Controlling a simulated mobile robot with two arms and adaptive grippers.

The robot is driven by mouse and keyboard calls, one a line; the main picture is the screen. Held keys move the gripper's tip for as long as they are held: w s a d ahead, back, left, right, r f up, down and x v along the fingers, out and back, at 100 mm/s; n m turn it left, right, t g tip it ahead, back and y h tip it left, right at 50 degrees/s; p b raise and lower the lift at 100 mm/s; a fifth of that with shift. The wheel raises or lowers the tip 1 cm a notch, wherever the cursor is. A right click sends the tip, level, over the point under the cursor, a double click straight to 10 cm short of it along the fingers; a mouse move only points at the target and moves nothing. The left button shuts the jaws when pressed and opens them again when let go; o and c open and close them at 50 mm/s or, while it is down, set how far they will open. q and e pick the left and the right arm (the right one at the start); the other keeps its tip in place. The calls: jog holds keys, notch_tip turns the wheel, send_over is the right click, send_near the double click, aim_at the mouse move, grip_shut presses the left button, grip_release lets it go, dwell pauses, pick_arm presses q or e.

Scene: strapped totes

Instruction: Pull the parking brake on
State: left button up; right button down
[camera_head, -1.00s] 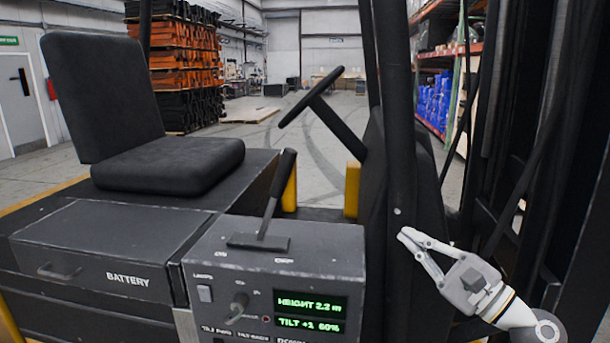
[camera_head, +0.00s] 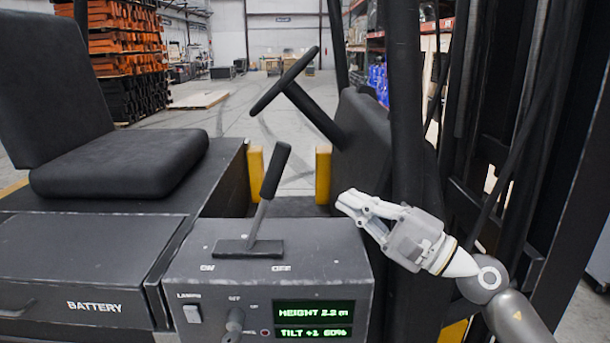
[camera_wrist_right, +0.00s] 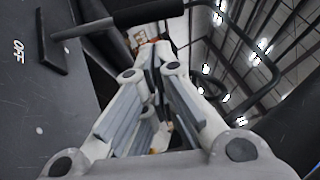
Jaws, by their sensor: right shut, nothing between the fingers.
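The parking brake lever (camera_head: 268,190) has a black grip on a thin metal stem. It rises from a flat base plate (camera_head: 247,249) on top of the grey control box (camera_head: 320,255). "ON" is marked to the left of the plate's front and "OFF" to the right. The lever leans right, toward the OFF side. My right gripper (camera_head: 347,202) is shut and empty, to the right of the lever and apart from it. In the right wrist view the lever (camera_wrist_right: 140,17) crosses the top, beyond the closed fingers (camera_wrist_right: 155,62). My left gripper is not in view.
The steering wheel (camera_head: 284,82) stands behind the lever. A black mast post (camera_head: 407,110) rises close behind my right gripper. The seat (camera_head: 120,160) is at the left. The box front carries a knob (camera_head: 234,322), a lamp switch (camera_head: 192,313) and a green display (camera_head: 313,313).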

aim_at(267, 195)
pick_arm(q)
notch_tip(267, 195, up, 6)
jog(key=p, duration=0.5)
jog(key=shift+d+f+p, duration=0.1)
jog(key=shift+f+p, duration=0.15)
jog(key=shift+p, duration=0.05)
pick_arm(e)
jog(key=x, duration=1)
jog(key=shift+a, duration=0.3)
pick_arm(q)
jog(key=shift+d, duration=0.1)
pick_arm(e)
jog(key=shift+w, duration=0.15)
